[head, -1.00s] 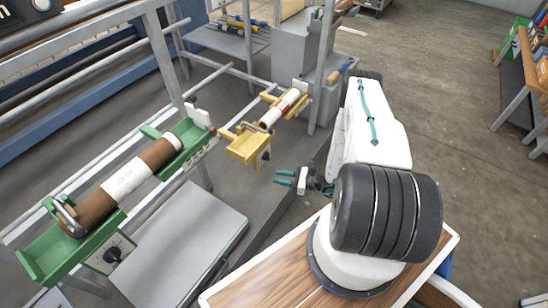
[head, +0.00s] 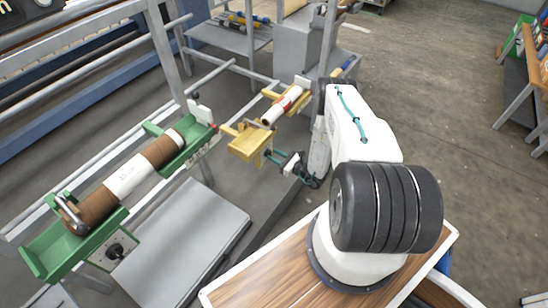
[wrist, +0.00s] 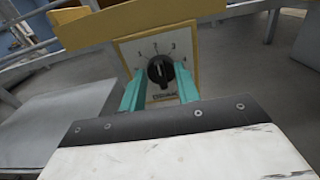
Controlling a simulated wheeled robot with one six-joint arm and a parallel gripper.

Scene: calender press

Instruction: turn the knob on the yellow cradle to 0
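The yellow cradle (head: 245,146) holds a white and red roll (head: 281,105) in the head view. In the wrist view its yellow edge (wrist: 130,22) is above a pale dial plate (wrist: 135,47) with numbers. The black knob (wrist: 158,70) is in the middle of this plate, its white mark pointing roughly up, near 2 and 3; the exact reading is unclear. My gripper (head: 273,157) is in front of the cradle. In the wrist view my gripper (wrist: 160,75) is open, one teal fingertip on each side of the knob. Contact cannot be told.
A green cradle (head: 43,252) with a brown roll (head: 92,208) and its own knob (head: 115,251) stands at the left. A grey platform (head: 185,245) lies below it. Grey rails and posts (head: 165,50) run behind the cradles.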

